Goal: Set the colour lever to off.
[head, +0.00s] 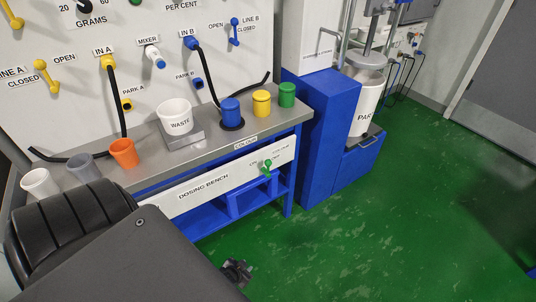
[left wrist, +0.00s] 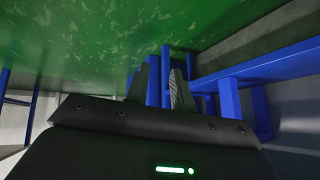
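The green colour lever (head: 267,167) sits on the white front panel of the dosing bench, near its right end, under a small label too blurred to read. Its handle appears to point down and slightly left. My left arm comes in from the lower left of the head view. A dark piece at its end (head: 236,272) looks like part of my left gripper, low in front of the bench and apart from the lever. In the left wrist view my left gripper (left wrist: 164,80) has its fingers a little apart with nothing between them. The lever does not show there. My right gripper is out of view.
The dosing bench (head: 215,186) has a blue frame and a lower shelf. White, grey, orange, blue, yellow and green cups and the waste cup (head: 174,117) stand on top. A blue cabinet (head: 322,135) stands right of it. The green floor (head: 400,220) is clear.

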